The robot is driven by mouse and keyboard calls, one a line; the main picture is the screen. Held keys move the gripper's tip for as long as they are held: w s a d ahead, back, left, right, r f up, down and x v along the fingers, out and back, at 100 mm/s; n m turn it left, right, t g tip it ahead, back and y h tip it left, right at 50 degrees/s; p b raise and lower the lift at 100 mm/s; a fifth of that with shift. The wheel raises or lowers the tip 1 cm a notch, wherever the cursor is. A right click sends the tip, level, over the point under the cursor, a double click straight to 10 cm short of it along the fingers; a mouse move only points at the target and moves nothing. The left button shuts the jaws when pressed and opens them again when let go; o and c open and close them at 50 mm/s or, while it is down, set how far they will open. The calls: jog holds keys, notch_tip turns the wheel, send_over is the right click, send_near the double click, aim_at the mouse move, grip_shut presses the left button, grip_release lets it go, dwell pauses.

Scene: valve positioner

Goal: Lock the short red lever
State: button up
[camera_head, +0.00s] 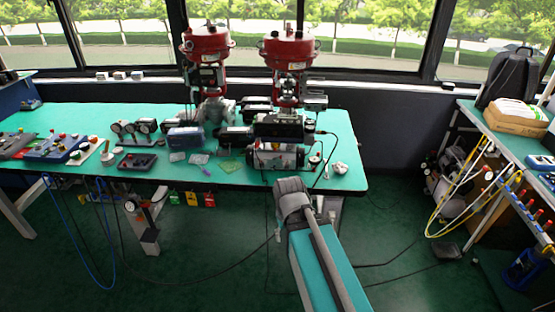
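I cannot single out a short red lever with certainty. Small red parts show on the control panels (55,149) at the left end of the green bench (225,112). A small red piece (209,200) hangs below the bench's front edge, beside a yellow and a green one. My arm reaches from the bottom of the picture toward the bench's front right, and its grey joint (292,198) is in front of the bench edge. My gripper does not show; the arm's end is hidden or out of sight.
Two red-topped valve actuators (206,45) (289,52) stand at the back of the bench. Gauges (135,128) stand left of them. A second bench (500,135) with a backpack (507,77) is at the right. Hoses and cables hang below and cross the floor; floor between the benches is partly free.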

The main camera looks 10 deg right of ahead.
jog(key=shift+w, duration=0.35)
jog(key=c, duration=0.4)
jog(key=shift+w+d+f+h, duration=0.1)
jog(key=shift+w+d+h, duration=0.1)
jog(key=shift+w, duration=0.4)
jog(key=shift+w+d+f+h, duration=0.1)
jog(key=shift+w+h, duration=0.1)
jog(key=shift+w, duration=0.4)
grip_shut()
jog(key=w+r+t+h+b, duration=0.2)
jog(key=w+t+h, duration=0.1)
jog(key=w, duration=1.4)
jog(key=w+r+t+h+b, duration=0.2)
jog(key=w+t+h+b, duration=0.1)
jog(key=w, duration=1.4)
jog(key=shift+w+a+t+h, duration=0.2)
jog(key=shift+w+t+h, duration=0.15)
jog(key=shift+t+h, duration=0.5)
